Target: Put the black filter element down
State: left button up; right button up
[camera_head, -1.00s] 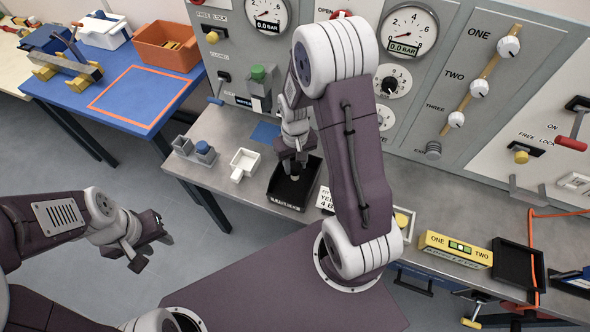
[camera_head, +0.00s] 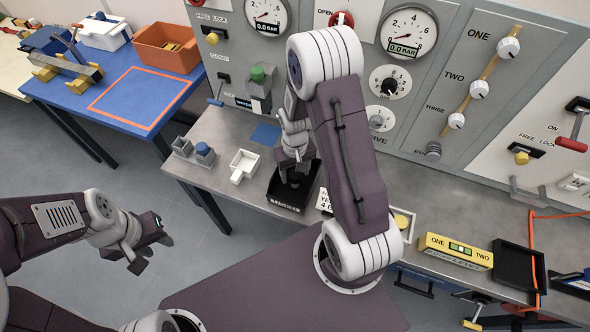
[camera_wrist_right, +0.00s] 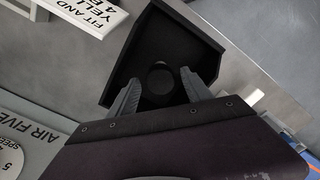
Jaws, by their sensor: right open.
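The black filter element (camera_wrist_right: 160,78) shows in the right wrist view as a dark round shape in the black tray (camera_wrist_right: 178,35), between my open right fingers. The black tray also shows in the head view (camera_head: 284,206) on the grey bench. There my right gripper (camera_head: 293,178) points down into the tray and hides the element. In the wrist view my right gripper (camera_wrist_right: 161,90) has a finger on each side of the element; I cannot tell whether either touches it. My left gripper (camera_head: 152,250) is open and empty, away from the bench at the left.
A white dish (camera_head: 244,164) and a grey block with a blue top (camera_head: 204,152) stand left of the tray. A white lettered sign (camera_head: 325,200) is close on its right. A yellow level (camera_head: 455,250) lies further right. The gauge panel rises behind.

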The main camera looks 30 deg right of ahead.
aim_at(295, 174)
notch_tip(295, 174, up, 12)
jog(key=s+a+t, duration=0.1)
jog(key=s+a, duration=0.3)
jog(key=s, duration=0.4)
jog(key=shift+s+a+n, duration=0.15)
jog(key=shift+a+n, duration=0.25)
jog(key=shift+s, duration=0.1)
dwell(1.5)
